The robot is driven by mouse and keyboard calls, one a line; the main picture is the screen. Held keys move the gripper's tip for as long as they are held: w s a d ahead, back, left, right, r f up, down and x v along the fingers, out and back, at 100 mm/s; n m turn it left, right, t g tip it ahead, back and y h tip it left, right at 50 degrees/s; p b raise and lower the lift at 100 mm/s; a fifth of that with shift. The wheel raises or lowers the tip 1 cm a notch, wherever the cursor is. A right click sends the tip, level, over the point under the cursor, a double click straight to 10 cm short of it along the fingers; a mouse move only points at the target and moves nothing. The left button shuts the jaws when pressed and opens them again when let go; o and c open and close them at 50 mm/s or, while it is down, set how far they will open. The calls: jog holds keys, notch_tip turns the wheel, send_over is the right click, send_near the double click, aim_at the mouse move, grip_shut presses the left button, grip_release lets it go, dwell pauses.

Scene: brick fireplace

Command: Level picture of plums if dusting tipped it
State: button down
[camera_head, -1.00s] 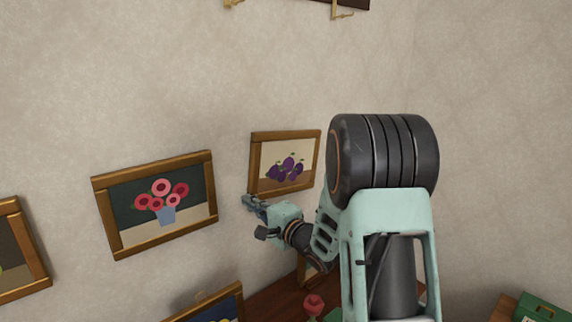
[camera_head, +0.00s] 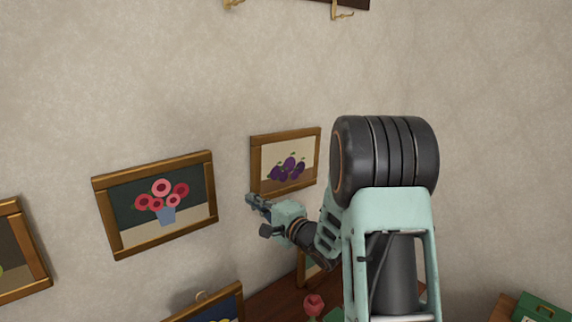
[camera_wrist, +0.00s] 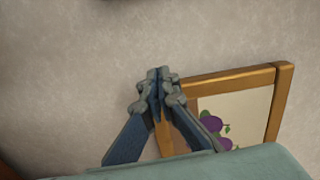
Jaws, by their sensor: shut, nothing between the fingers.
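The picture of plums (camera_head: 285,157) hangs on the wall in the head view, purple plums on cream in a wooden frame. Its top edge slopes up to the right, and its right side leans slightly, top to the right. My gripper (camera_head: 250,198) is shut and empty, its fingertips at the picture's lower left corner. In the wrist view, the closed fingertips (camera_wrist: 159,80) overlap a corner of the wooden frame (camera_wrist: 228,76); I cannot tell whether they touch it. The fingers and wrist hide part of the picture (camera_wrist: 240,112) there.
A flower picture (camera_head: 160,205) hangs to the left, with another frame (camera_head: 22,250) at the far left. A framed picture (camera_head: 215,305) and a pink flower (camera_head: 313,304) stand low, by a wooden surface (camera_head: 270,298). Bare wall lies above the plums.

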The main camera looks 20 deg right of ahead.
jog(key=shift+w+d, duration=0.15)
jog(key=shift+d, duration=0.3)
jog(key=shift+a, duration=0.2)
jog(key=shift+s+a, duration=0.4)
jog(key=shift+a, duration=0.4)
jog(key=v, duration=0.8)
jog(key=shift+p, duration=0.35)
